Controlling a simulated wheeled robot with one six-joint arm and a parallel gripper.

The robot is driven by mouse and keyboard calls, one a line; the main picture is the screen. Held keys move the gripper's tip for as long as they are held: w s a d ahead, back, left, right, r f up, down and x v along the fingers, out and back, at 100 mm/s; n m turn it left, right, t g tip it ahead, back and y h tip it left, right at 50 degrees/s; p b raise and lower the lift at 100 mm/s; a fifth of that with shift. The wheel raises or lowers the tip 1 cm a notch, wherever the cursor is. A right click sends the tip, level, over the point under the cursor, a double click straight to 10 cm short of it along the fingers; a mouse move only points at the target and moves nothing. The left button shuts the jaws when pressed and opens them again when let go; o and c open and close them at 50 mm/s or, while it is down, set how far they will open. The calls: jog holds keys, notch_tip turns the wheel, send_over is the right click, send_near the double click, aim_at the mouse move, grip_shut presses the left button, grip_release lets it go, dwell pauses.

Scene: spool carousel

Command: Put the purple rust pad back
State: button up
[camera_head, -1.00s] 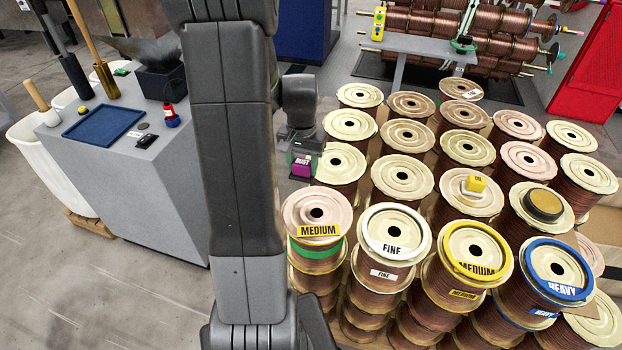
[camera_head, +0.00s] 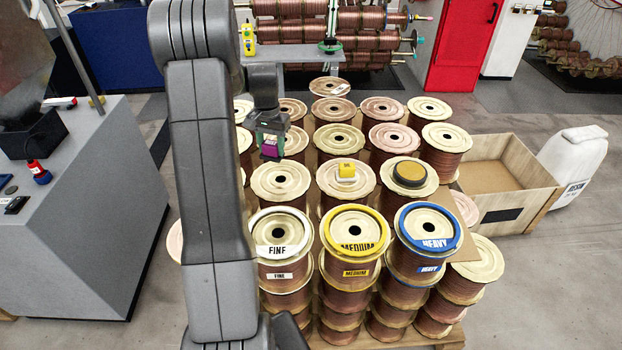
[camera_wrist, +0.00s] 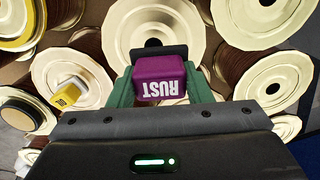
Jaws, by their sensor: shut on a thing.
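The purple rust pad (camera_wrist: 160,78) is a small block with "RUST" in white letters. In the wrist view it sits between the green fingers of my gripper (camera_wrist: 162,92), which is shut on it. In the head view the purple pad (camera_head: 270,147) hangs below my gripper (camera_head: 270,142), above the cream tops of the wire spools. A yellow block (camera_head: 346,170) on a white base sits on one spool, right of and nearer than my gripper. A round dark pad with a tan top (camera_head: 410,174) sits on the spool beside it.
Front spools carry a white FINE ring (camera_head: 281,232), a yellow MEDIUM ring (camera_head: 356,231) and a blue HEAVY ring (camera_head: 428,228). A grey workbench (camera_head: 90,210) stands left. A wooden crate (camera_head: 500,180) and a white jug (camera_head: 573,165) stand right. Open floor lies at lower right.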

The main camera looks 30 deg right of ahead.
jog(key=shift+d+f, duration=0.15)
jog(key=shift+d, duration=0.35)
jog(key=shift+d+f, duration=0.15)
jog(key=shift+d, duration=0.35)
notch_tip(320, 180, down, 5)
jog(key=shift+f+p, duration=0.15)
jog(key=shift+p, duration=0.45)
jog(key=shift+f+p, duration=0.4)
jog(key=shift+f, duration=1.6)
jog(key=shift+f, duration=0.1)
jog(key=o, duration=0.9)
jog(key=shift+o, duration=0.3)
notch_tip(320, 180, up, 12)
jog(key=shift+r+b, duration=0.1)
jog(key=shift+b, duration=0.8)
